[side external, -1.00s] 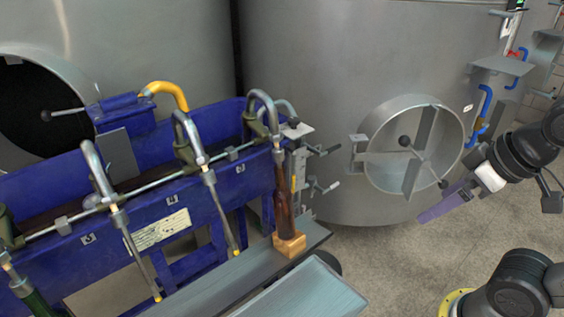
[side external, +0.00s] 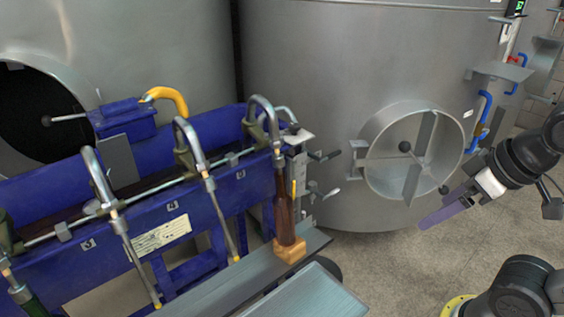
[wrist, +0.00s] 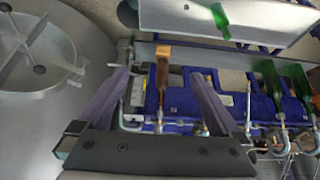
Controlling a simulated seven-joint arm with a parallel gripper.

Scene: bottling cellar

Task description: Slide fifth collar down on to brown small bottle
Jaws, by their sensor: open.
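The brown small bottle (side external: 284,218) stands upright on a wooden block (side external: 289,250) at the right end of the rack, under the last bent spout (side external: 264,104). In the wrist view the bottle (wrist: 162,76) appears between my fingers but farther off. The fifth collar looks to be the small grey piece (side external: 278,153) on that spout's end, at the bottle's mouth; its exact edge is too small to tell. My gripper (side external: 430,217) is open and empty, well to the right of the bottle in the side view. Its two purple fingers (wrist: 160,76) are apart in the wrist view.
The blue rack (side external: 130,215) carries several other spouts. Green bottles (wrist: 272,80) stand farther along it. A grey shelf (side external: 240,282) runs below. A steel tank with a round hatch (side external: 415,150) stands behind. Clamp handles (side external: 325,156) jut out right of the bottle.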

